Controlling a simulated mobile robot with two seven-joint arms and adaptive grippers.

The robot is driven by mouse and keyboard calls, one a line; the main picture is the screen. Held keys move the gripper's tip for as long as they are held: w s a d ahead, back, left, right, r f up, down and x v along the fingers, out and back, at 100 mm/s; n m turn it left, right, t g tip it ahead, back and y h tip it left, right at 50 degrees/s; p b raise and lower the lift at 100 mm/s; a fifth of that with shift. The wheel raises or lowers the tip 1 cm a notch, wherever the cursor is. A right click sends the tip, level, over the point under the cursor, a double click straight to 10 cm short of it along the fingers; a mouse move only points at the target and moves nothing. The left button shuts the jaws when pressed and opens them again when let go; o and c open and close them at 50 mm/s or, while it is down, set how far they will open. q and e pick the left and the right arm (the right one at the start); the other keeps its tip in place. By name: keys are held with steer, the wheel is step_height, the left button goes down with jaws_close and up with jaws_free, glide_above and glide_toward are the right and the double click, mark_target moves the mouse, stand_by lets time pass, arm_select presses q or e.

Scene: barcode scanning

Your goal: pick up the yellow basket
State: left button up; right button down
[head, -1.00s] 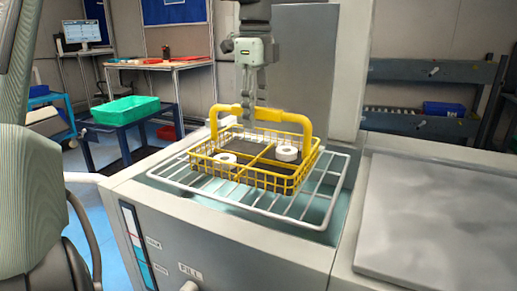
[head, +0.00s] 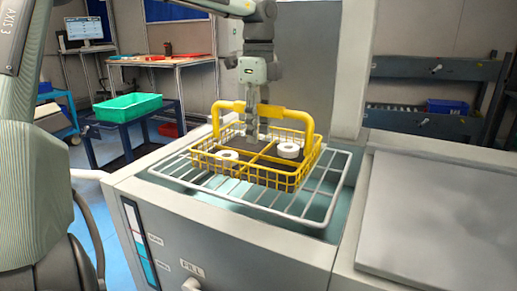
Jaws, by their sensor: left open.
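The yellow wire basket (head: 236,175) stands upright on a white wire rack in the head view, with its yellow handle (head: 287,114) raised over it. It has dividers and holds two white ring-shaped parts (head: 288,150) on a dark base. My left gripper (head: 252,132) points down from above at the middle of the handle, its fingers open and overlapping the handle bar in the picture. I cannot tell whether they touch the bar. The basket still rests on the rack. My right gripper is not in view.
The white rack (head: 306,204) sits over an open basin in a grey machine. A flat grey lid (head: 440,215) lies to the right. A green bin (head: 128,107) stands on a blue cart at the left, with a worktable and monitor (head: 86,26) behind.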

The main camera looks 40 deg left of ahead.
arm_select(q)
steer(key=shift+c, duration=0.6)
jaws_close()
